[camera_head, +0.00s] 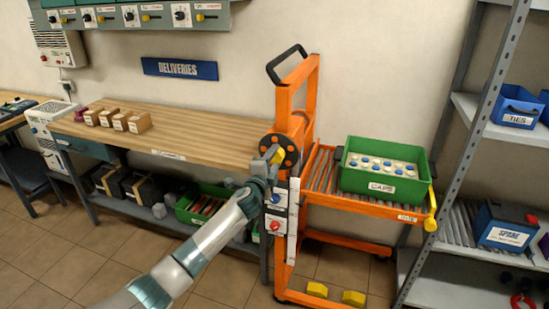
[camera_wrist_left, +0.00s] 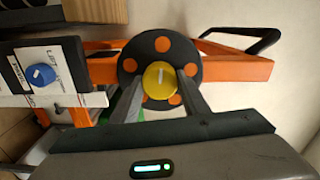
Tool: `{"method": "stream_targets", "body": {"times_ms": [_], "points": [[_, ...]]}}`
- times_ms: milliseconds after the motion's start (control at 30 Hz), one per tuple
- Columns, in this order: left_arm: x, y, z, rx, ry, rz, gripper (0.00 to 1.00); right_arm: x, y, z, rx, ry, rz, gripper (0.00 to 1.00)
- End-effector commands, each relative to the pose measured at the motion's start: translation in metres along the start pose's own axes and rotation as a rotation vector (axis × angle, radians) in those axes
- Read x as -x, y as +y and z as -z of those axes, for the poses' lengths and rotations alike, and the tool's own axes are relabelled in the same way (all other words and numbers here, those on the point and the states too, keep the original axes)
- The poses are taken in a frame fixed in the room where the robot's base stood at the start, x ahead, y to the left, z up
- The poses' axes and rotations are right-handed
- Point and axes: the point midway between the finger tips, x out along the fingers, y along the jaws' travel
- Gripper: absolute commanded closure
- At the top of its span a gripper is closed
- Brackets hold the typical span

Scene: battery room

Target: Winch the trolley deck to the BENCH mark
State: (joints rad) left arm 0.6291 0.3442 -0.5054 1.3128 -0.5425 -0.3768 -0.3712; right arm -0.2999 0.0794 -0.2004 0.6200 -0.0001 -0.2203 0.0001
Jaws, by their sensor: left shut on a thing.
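The orange trolley (camera_head: 313,90) stands at the right end of the wooden bench (camera_head: 190,133). Its roller deck (camera_head: 322,172) carries a green CAPS crate (camera_head: 382,185) with several white and blue caps; the deck looks near bench-top height. A black winch wheel with orange spots (camera_head: 290,143) is on the trolley's mast and shows in the wrist view (camera_wrist_left: 160,46). My left gripper (camera_head: 272,165) is shut on the wheel's yellow knob (camera_wrist_left: 160,78), with one finger on each side. A white strip (camera_head: 293,222) hangs down the mast; its marks are unreadable. My right gripper is out of view.
Beside the strip is a control panel with a blue knob (camera_head: 277,198) and a red one (camera_head: 275,226). A grey shelf rack (camera_head: 480,130) stands close on the right. Small boxes (camera_head: 115,118) sit on the bench's left. Yellow blocks (camera_head: 353,298) lie at the trolley's foot.

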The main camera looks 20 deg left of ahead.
Motion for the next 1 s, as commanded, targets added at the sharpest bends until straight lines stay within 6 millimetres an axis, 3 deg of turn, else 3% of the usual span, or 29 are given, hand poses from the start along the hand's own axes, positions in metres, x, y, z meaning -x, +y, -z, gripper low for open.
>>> {"method": "stream_targets", "body": {"times_ms": [1000], "points": [[0.0, 0.001, -0.001, -0.956, 0.001, -0.002, 0.81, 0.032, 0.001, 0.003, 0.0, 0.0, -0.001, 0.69]]}}
